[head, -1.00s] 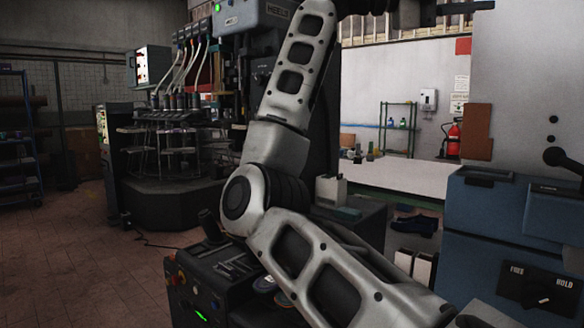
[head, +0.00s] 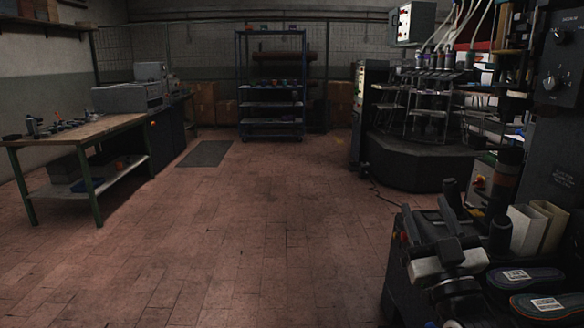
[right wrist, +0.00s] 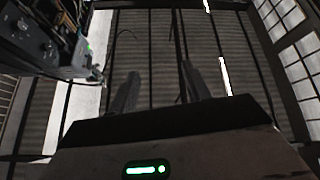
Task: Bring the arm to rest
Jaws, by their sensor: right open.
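My right gripper (head: 473,218) is low at the right of the head view, with its pale wrist below dark fingers that point upward. It stands in front of the dark control console (head: 402,262). In the right wrist view the two fingers of my right gripper (right wrist: 160,84) are spread apart, with nothing between them and the ceiling behind. My left gripper is out of view.
Insoles (head: 525,278) and white holders (head: 547,226) lie close to the right of my gripper. A dark machine (head: 415,165) stands behind. A workbench (head: 85,133) and shelf rack (head: 270,104) are farther off. The tiled floor (head: 220,240) is clear. A machine (right wrist: 40,40) shows upper left in the wrist view.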

